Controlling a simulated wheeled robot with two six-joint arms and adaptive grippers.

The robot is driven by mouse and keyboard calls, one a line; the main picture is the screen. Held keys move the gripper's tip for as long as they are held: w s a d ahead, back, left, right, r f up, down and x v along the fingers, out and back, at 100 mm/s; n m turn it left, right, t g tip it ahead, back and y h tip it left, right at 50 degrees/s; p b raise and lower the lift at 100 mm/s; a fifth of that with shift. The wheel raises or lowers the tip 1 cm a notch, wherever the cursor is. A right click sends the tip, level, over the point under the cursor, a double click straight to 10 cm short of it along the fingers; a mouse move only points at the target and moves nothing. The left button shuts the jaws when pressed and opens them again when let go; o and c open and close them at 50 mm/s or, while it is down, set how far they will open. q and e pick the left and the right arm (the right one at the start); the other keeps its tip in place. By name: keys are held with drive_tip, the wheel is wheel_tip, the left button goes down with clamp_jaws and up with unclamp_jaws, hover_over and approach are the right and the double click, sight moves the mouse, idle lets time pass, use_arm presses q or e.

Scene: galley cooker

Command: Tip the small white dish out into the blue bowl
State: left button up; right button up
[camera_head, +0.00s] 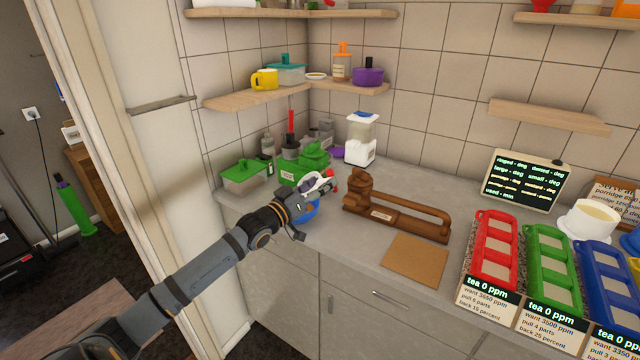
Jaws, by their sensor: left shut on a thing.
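The small white dish (318,181) is held tilted just above the counter's left part, in the camera_head view. My left gripper (325,187), with red at its tips, is shut on it. The blue bowl (309,214) stands on the counter right below the dish and gripper. My gripper and wrist cover much of the bowl, so its inside is hidden. I cannot tell what is in the dish or bowl. My right gripper is not in view.
Green containers (302,166) stand close behind the bowl. A brown wooden press-like device (400,213) is to its right, with a tan board (415,258) in front. Red (494,248), green and blue trays line the right. The counter between bowl and board is clear.

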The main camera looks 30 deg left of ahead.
use_arm(q)
drive_tip(key=shift+s+a+r+n+t, duration=0.15)
drive_tip(key=shift+r+n+t, duration=0.05)
drive_tip(key=shift+n+t, duration=0.1)
idle(0.4)
drive_tip(key=shift+s+a+p, duration=0.1)
drive_tip(key=shift+p, duration=0.2)
drive_tip(key=shift+s+a+r+n+t, duration=0.15)
drive_tip(key=shift+n+t, duration=0.35)
drive_tip(key=shift+s+a+r+n+t+y, duration=0.1)
drive_tip(key=shift+s+a+n+t+y, duration=0.2)
drive_tip(key=shift+n+t, duration=0.4)
idle(0.5)
drive_tip(key=shift+a, duration=0.1)
drive_tip(key=shift+s+a+n+t, duration=0.1)
drive_tip(key=shift+s+n+t, duration=0.05)
drive_tip(key=shift+n+t, duration=0.2)
